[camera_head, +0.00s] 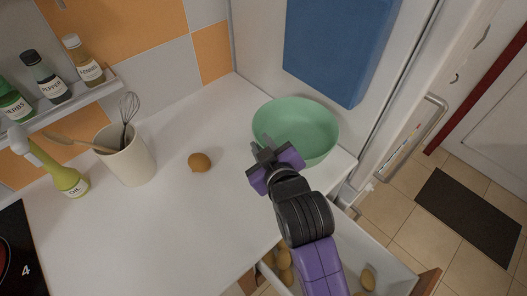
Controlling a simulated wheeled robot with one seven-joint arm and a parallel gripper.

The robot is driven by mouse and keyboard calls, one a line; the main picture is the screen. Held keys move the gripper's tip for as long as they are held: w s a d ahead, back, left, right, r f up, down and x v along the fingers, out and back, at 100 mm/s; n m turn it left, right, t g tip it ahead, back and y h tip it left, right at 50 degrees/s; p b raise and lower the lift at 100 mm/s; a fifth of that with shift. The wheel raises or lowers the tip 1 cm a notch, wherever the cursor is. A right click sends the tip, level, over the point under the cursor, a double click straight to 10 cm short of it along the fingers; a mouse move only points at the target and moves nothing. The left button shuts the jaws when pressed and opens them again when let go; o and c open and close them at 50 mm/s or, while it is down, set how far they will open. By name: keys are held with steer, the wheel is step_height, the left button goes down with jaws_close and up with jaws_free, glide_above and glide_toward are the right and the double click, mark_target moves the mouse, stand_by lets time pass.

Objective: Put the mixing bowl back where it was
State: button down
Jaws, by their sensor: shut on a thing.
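The mixing bowl (309,122) is a green, wide, empty-looking bowl at the back right of the white counter, near the side wall. My gripper (264,151) is at the bowl's near left rim and appears closed on that rim. The purple gripper body and my arm cover part of the bowl's near side. I cannot tell whether the bowl's base rests on the counter or is slightly above it.
An open drawer (384,261) with several potatoes is below the counter's front edge. A brown round item (199,162) lies mid-counter. A utensil crock (131,162) and an oil bottle (66,178) stand left. The counter's middle is mostly clear.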

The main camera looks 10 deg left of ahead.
step_height(320, 180, down, 3)
steer(key=shift+f+p, duration=0.1)
steer(key=shift+p, duration=0.2)
steer(key=shift+w+d+f, duration=0.15)
steer(key=shift+f, duration=0.25)
steer(key=c, duration=1.3)
jaws_free()
steer(key=shift+o, duration=0.2)
steer(key=v, duration=1.2)
steer(key=shift+b, duration=0.45)
